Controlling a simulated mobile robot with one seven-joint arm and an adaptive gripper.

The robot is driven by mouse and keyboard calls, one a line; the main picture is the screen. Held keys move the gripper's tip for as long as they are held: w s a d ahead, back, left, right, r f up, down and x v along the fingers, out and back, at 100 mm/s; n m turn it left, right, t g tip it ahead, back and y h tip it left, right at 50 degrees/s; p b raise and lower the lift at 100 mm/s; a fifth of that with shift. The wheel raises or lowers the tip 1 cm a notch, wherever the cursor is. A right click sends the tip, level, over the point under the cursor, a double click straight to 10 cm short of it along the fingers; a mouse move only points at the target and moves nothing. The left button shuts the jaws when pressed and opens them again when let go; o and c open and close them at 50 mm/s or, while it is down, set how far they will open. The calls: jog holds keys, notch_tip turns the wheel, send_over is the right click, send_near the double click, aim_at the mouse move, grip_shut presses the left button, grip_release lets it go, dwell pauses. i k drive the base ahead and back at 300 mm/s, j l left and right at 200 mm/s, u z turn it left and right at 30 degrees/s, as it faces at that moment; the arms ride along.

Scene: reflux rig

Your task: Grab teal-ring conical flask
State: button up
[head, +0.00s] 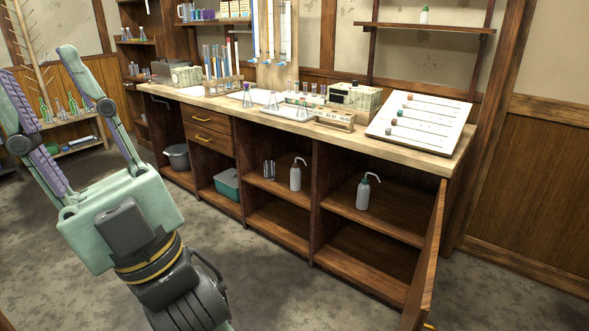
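My gripper (37,64) is at the left, close to the camera, with its two pale green fingers spread wide and nothing between them. Beyond the fingers, several small conical flasks (46,114) with greenish contents or rings stand on a low shelf at the far left. More conical flasks stand on the bench: one with a purple top (247,97), a clear one (272,102) and another clear one (303,112). Ring colours are too small to tell, so I cannot say which flask has the teal ring. My gripper appears apart from all of them.
A long wooden bench (425,157) holds tube racks, boxes and a sloped white board (418,122). Its open cubbies hold wash bottles (363,192), a teal tub (228,184) and a grey bucket (177,157). An open cabinet door (425,262) juts out at right. The floor (265,285) in front is clear.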

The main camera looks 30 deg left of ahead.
aim_at(248, 102)
jog(key=i+j, duration=0.3)
jog(key=j, duration=0.2)
jog(key=i+j, duration=0.35)
jog(key=j, duration=0.15)
jog(key=i+j+u, duration=0.1)
jog(key=i+j, duration=0.2)
jog(key=j, duration=0.2)
jog(key=i+j, duration=0.35)
jog(key=j, duration=0.15)
jog(key=i+j, duration=0.1)
jog(key=j, duration=0.3)
jog(key=i+j, duration=0.15)
jog(key=j, duration=0.25)
jog(key=i+j, duration=0.1)
jog(key=j, duration=0.3)
jog(key=k+j+u, duration=0.1)
jog(key=j, duration=0.7)
